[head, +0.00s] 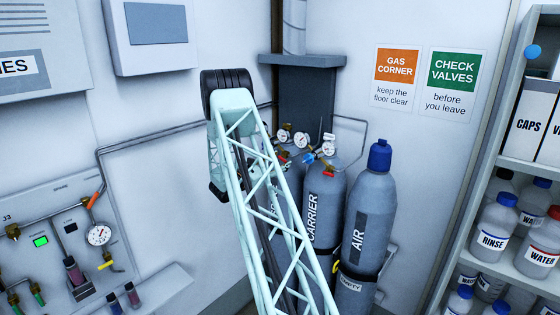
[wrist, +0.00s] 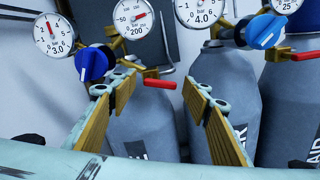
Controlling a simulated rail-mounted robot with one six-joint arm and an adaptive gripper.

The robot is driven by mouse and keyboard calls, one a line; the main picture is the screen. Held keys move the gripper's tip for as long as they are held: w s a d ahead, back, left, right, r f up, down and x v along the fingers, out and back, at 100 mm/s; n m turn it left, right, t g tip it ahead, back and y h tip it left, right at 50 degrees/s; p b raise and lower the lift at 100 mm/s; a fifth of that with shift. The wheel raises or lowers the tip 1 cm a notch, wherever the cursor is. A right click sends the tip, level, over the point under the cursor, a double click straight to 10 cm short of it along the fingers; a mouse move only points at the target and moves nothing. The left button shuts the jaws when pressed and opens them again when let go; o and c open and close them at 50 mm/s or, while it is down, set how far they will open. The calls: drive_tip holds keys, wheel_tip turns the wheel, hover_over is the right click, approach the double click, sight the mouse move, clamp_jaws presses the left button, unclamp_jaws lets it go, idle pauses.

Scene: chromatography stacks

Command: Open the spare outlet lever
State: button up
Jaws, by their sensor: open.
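My gripper (wrist: 157,82) is open and empty in the wrist view, fingers spread. A red outlet lever (wrist: 158,85) shows between the fingertips, on the left regulator's brass body above a grey cylinder (wrist: 150,135). It points right, roughly level; I cannot tell how far it is from the fingers. That cylinder's label is cut off by my gripper, so I cannot read whether it is the spare. In the head view my arm hides my gripper.
Blue knobs (wrist: 91,65) (wrist: 264,31) and gauges (wrist: 131,17) crowd around the levers. The CARRIER (head: 313,217) and AIR (head: 359,235) cylinders stand in the corner. A wall panel (head: 50,212) with an orange lever (head: 97,199) is at left, bottle shelves (head: 527,170) at right.

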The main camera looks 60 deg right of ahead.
drive_tip(key=shift+d, duration=0.25)
drive_tip(key=c, duration=0.8)
drive_tip(key=shift+c, duration=0.2)
drive_tip(key=shift+n+b, duration=0.3)
drive_tip(key=shift+b, duration=0.15)
drive_tip(key=shift+r+n+b, duration=0.1)
drive_tip(key=shift+n+b, duration=0.45)
drive_tip(key=shift+n, duration=0.15)
drive_tip(key=shift+r+n+b, duration=0.15)
drive_tip(key=shift+n+b, duration=0.3)
drive_tip(key=shift+n, duration=0.35)
